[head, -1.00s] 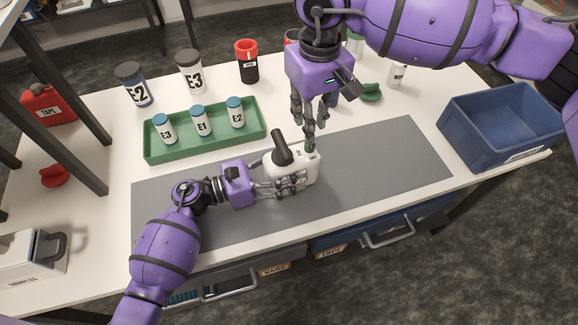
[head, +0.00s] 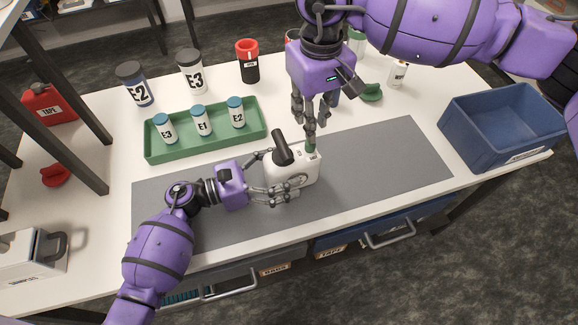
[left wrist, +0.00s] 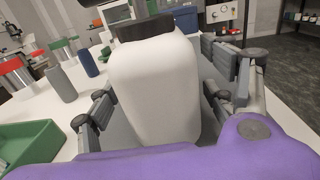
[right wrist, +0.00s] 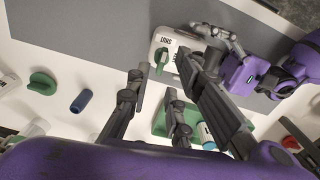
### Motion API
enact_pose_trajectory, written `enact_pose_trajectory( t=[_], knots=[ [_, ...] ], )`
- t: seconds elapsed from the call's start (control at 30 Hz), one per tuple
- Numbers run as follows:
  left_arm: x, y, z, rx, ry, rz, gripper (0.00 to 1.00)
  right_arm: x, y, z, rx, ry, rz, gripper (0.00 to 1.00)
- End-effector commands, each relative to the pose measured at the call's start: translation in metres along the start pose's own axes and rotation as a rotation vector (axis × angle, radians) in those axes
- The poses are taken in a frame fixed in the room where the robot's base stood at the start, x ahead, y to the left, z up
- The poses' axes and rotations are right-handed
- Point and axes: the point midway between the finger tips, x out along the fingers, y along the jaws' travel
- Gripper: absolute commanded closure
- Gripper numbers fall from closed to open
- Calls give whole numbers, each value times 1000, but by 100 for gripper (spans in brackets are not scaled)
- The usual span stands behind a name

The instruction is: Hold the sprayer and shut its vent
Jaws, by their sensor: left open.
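The white sprayer (head: 301,176) stands upright on the grey mat, its black handle (head: 283,150) on top. Its green vent knob (head: 311,148) is at the top right. In the right wrist view the green knob (right wrist: 161,61) sits beside a label reading SHUT. My left gripper (head: 278,178) is open, fingers on either side of the sprayer's left part. In the left wrist view the white body (left wrist: 155,88) stands between the spread fingers, with gaps beside it. My right gripper (head: 314,128) points down just above the knob. Its fingers look apart in the right wrist view (right wrist: 162,75).
A green tray (head: 180,152) with small bottles lies behind the mat. Several larger bottles stand at the back. A blue bin (head: 480,145) is at the right. The right part of the grey mat (head: 390,165) is clear.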

Motion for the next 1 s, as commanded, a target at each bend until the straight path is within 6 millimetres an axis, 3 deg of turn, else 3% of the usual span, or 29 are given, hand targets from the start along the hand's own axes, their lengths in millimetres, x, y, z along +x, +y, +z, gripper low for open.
enact_pose_trajectory(
  t=[0.3,0.5,1.0],
  knots=[
    [-69,0,-1,0,5,1,24,0,0,0,0,0,0,80],
    [-96,0,0,1,3,0,24,0,0,0,0,0,0,80],
    [-104,0,0,0,1,0,24,0,0,0,0,0,0,80]
  ],
)
